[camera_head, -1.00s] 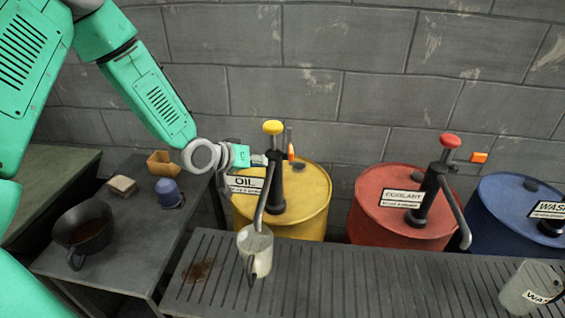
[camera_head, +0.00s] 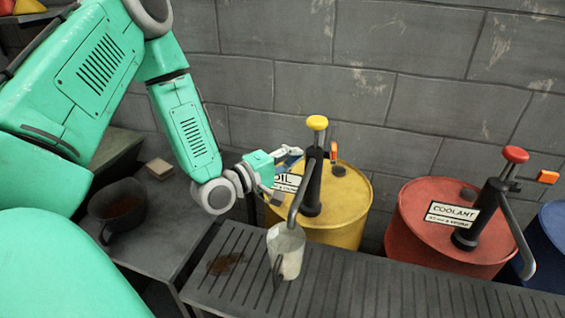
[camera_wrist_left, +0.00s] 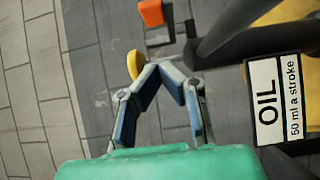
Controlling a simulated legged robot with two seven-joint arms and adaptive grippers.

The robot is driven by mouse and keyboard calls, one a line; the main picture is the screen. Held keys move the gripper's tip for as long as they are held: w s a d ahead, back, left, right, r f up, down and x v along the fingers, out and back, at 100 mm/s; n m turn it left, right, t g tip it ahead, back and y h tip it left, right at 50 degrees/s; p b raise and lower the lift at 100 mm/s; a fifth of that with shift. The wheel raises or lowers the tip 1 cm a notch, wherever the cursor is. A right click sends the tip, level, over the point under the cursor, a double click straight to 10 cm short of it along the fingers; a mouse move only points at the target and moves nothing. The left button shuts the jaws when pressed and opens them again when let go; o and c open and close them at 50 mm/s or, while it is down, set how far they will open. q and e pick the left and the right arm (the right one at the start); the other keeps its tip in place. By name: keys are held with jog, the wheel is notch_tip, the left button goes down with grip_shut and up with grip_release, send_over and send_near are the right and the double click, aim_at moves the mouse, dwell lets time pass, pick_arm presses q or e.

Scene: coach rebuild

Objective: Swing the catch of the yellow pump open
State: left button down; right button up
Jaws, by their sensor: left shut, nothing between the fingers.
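The yellow pump is a black column with a yellow knob (camera_head: 317,123) on the yellow oil drum (camera_head: 345,222). The knob also shows in the left wrist view (camera_wrist_left: 134,64). The orange catch (camera_head: 333,138) stands upright just right of the column; the left wrist view shows it (camera_wrist_left: 151,12) at the top, beyond my fingertips. My left gripper (camera_head: 298,153) is shut and empty, left of the column below the knob. In the left wrist view its fingertips (camera_wrist_left: 157,67) come together, apart from the catch. My right gripper is not in view.
A dark pot (camera_head: 118,207) sits on the left table. A block wall is behind.

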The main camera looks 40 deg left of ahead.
aim_at(334, 143)
pick_arm(q)
jog(key=x, duration=0.3)
jog(key=shift+w+d, duration=0.25)
jog(key=shift+w, duration=0.05)
jog(key=shift+w+d, duration=0.45)
jog(key=shift+d, duration=0.35)
jog(key=shift+w+d, duration=0.45)
jog(key=shift+d, duration=0.35)
jog(key=shift+w+d, duration=0.35)
jog(key=shift+d, duration=0.35)
jog(key=shift+s, duration=0.1)
